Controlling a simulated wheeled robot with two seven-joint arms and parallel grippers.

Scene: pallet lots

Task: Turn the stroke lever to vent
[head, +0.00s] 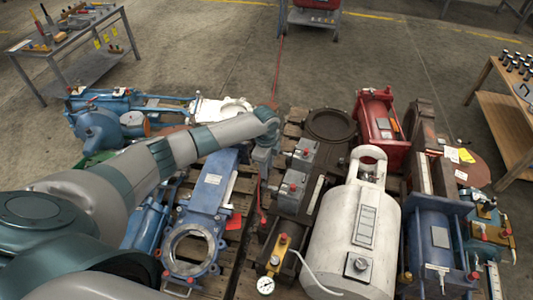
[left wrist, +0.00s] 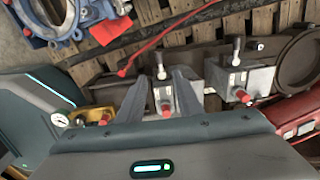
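Two grey valve blocks with red knobs sit on a dark brown slide-gate body. The nearer block (head: 290,188) also shows in the left wrist view (left wrist: 157,95), with a small upright lever (left wrist: 160,68) and a red knob (left wrist: 165,109). The farther block (head: 305,151) has a similar lever (left wrist: 237,48). I cannot read which lever is the stroke lever. My left gripper (head: 264,170) is open; in the left wrist view its fingers (left wrist: 160,88) appear on either side of the nearer block's lever. Contact cannot be told. My right gripper is not in view.
A yellow block (head: 280,250) with a gauge (head: 265,285) stands nearer me. A red hose (head: 261,207) runs beside the blocks. A white cylinder (head: 350,235) and a red actuator (head: 378,120) stand right. A blue gate valve (head: 205,190) lies left. Open floor lies beyond.

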